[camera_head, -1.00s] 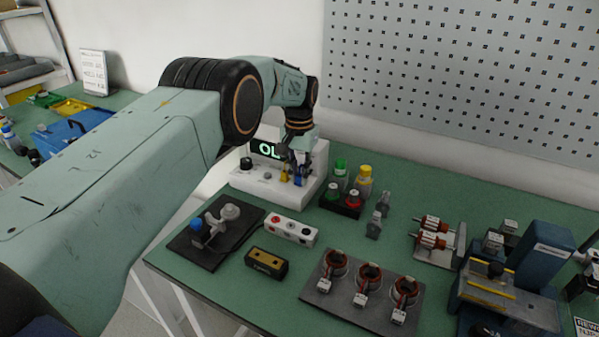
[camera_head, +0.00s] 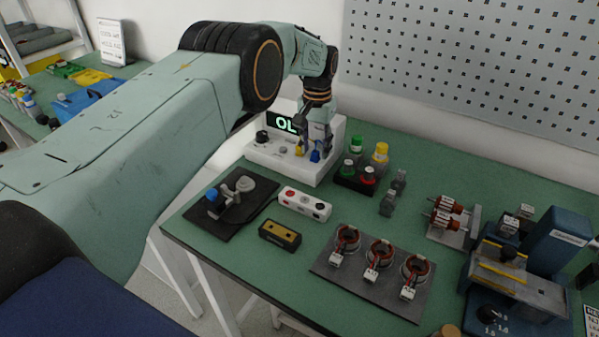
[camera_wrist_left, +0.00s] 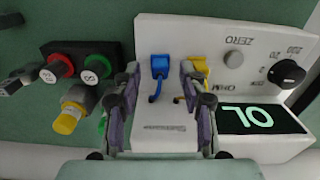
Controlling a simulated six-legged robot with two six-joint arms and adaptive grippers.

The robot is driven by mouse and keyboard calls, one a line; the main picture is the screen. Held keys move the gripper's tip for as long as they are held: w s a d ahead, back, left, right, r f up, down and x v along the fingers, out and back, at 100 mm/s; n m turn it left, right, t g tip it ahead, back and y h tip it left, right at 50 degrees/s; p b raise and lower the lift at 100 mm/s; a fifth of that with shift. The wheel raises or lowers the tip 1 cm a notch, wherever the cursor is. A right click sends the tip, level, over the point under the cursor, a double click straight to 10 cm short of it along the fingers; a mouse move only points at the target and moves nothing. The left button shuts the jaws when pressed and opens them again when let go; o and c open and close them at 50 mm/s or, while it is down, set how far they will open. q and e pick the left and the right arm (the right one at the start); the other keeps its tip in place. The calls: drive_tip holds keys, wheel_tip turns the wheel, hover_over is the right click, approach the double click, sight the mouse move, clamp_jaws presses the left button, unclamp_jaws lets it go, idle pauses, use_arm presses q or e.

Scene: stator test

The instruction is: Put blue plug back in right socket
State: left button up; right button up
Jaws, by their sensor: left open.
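The white meter (camera_head: 288,167) with a lit dark display stands at the back left of the green bench. The blue plug (camera_head: 315,156) is at its front, right of the yellow plug (camera_head: 299,151). In the left wrist view the blue plug (camera_wrist_left: 160,67) sits against the meter's panel, its short lead curving away; its socket is hidden beneath it. My left gripper (camera_head: 315,142) is at the meter's front. In the wrist view its open fingers (camera_wrist_left: 158,98) straddle the blue plug's line, with gaps either side; the right finger partly covers the yellow plug (camera_wrist_left: 197,70). My right gripper is not visible.
A white socket box (camera_head: 305,203), a black box (camera_head: 280,235) and a stator tray (camera_head: 338,278) lie in front. Bare bench lies between the tray and the motor parts.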

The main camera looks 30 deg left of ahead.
use_arm(q)
wheel_tip(320, 180, up, 8)
drive_tip(key=p, duration=0.3)
drive_tip(key=shift+f, duration=0.25)
drive_tip(key=shift+s+r+p, duration=0.15)
drive_tip(key=shift+s+p, duration=0.1)
drive_tip(key=shift+p, duration=0.1)
drive_tip(key=s+d+b, duration=0.1)
drive_tip(key=s+d, duration=0.1)
drive_tip(key=s, duration=1)
drive_tip(key=s+d+b, duration=0.2)
drive_tip(key=s+d, duration=0.1)
drive_tip(key=s, duration=0.8)
drive_tip(key=f, duration=0.5)
drive_tip(key=f+b, duration=0.1)
drive_tip(key=f, duration=0.4)
drive_tip(key=shift+a+f, duration=0.2)
drive_tip(key=shift+f, duration=0.1)
wheel_tip(320, 180, up, 8)
drive_tip(key=p, duration=0.1)
drive_tip(key=shift+s+d+r+g, duration=0.15)
drive_tip(key=shift+s+d+g, duration=0.05)
drive_tip(key=shift+s+g, duration=0.25)
